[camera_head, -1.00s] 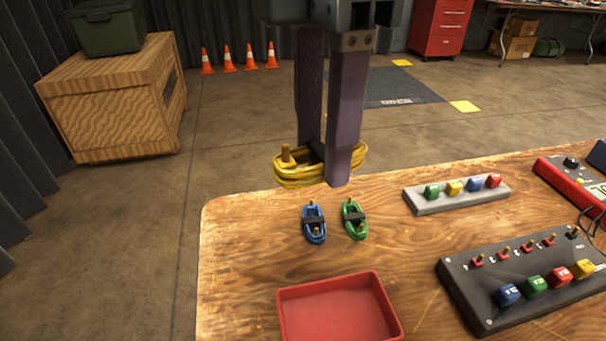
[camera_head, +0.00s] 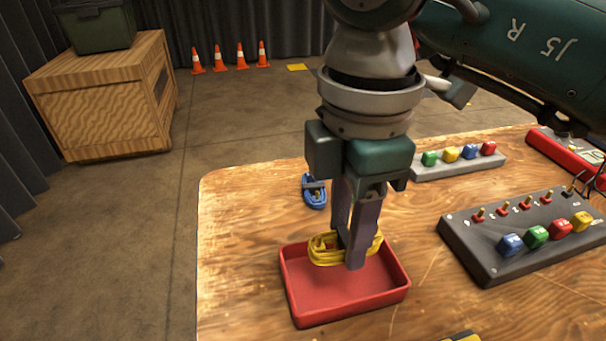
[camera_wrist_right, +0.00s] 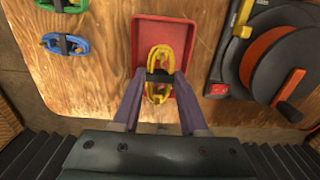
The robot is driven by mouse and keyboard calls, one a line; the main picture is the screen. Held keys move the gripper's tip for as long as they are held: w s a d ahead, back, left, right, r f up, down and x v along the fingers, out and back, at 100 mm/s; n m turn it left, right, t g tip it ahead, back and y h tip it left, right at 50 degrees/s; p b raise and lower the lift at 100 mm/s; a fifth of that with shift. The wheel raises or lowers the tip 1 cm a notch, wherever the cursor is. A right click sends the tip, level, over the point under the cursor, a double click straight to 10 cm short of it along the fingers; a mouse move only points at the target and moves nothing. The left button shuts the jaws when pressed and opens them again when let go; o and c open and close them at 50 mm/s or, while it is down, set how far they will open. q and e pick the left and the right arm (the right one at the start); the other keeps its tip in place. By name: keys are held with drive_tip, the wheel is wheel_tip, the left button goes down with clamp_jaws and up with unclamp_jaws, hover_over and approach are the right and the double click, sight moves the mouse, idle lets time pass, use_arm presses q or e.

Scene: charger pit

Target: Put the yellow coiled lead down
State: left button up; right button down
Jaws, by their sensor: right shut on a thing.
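The yellow coiled lead (camera_head: 325,250) is between the fingers of my right gripper (camera_head: 350,250), which is shut on it. In the head view the lead shows over the back part of the shallow red tray (camera_head: 345,312). In the right wrist view the lead (camera_wrist_right: 158,58) lies within the outline of the tray (camera_wrist_right: 142,28), and the right gripper (camera_wrist_right: 158,77) grips the dark band at its middle. I cannot tell whether the lead touches the tray floor. My left gripper is not in view.
A blue coiled lead (camera_head: 314,192) lies on the wooden table behind the tray. A green lead (camera_wrist_right: 65,44) shows in the wrist view. A switch panel (camera_head: 480,260) stands to the right, and a cable reel (camera_wrist_right: 270,60) shows at the wrist view's right.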

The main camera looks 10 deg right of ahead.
drive_tip(key=b, duration=0.1)
hover_over(341, 280)
wheel_tip(341, 280, down, 4)
drive_tip(key=shift+f, duration=0.4)
drive_tip(key=shift+w, duration=0.1)
drive_tip(key=shift+f+b, duration=0.4)
drive_tip(key=shift+f, duration=0.15)
drive_tip(key=c, duration=0.7)
unclamp_jaws()
drive_tip(key=shift+r, duration=0.1)
